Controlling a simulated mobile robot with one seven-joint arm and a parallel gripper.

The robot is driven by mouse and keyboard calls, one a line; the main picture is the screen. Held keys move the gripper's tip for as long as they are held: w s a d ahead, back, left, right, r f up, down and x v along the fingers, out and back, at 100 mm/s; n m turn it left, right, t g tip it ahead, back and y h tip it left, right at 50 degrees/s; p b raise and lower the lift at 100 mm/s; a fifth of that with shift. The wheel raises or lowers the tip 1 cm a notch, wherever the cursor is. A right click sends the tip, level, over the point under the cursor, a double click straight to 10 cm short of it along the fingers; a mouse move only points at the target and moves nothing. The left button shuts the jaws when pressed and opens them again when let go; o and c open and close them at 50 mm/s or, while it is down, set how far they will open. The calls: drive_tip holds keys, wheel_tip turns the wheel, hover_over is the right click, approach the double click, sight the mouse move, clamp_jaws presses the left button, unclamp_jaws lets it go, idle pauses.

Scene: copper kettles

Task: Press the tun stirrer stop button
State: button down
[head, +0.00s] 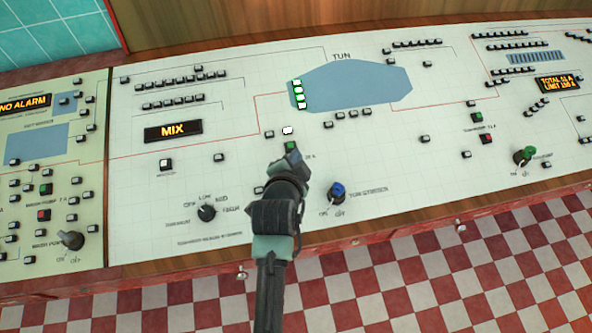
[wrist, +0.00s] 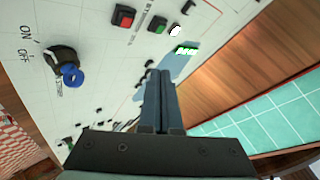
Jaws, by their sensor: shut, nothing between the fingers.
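A red button (wrist: 123,16) and a green button (wrist: 157,24) sit side by side on the pale panel at the top of the wrist view. In the head view the green button (head: 291,146) shows just past my gripper (head: 291,157); the red one is hidden there, apparently behind my gripper. The blue-capped knob (head: 337,191) labelled as the tun stirrer stands right of my gripper, and at the left in the wrist view (wrist: 68,68). My gripper (wrist: 160,76) is shut and empty, its tips over the panel. I cannot tell whether they touch anything.
A black rotary knob (head: 207,212) is left of my arm. A lit MIX display (head: 173,130) and a blue tun shape (head: 355,86) with green-lit indicators lie farther up. Another red button (head: 485,138) and a green knob (head: 525,155) are at right. The panel edge is wooden.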

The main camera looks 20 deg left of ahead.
drive_tip(key=f+b, duration=0.4)
drive_tip(key=f, duration=0.1)
drive_tip(key=w+a+f+b, duration=0.1)
drive_tip(key=f+b, duration=0.1)
drive_tip(key=shift+w+f, duration=0.1)
drive_tip(key=shift+f, duration=0.1)
drive_tip(key=shift+d+f+b, duration=0.1)
drive_tip(key=shift+b, duration=0.2)
idle(1.5)
drive_tip(key=shift+w+f, duration=0.1)
drive_tip(key=shift+f, duration=0.2)
drive_tip(key=shift+f+b, duration=0.35)
drive_tip(key=shift+b, duration=0.25)
idle(0.3)
drive_tip(key=shift+r, duration=0.15)
drive_tip(key=shift+r+p, duration=0.6)
drive_tip(key=shift+p, duration=0.2)
drive_tip(key=shift+r, duration=0.1)
drive_tip(key=r+p, duration=0.3)
drive_tip(key=s+r+p, duration=0.1)
drive_tip(key=shift+d+r+p, duration=0.3)
drive_tip(key=shift+r+p, duration=0.05)
drive_tip(key=shift+p, duration=0.05)
idle(0.5)
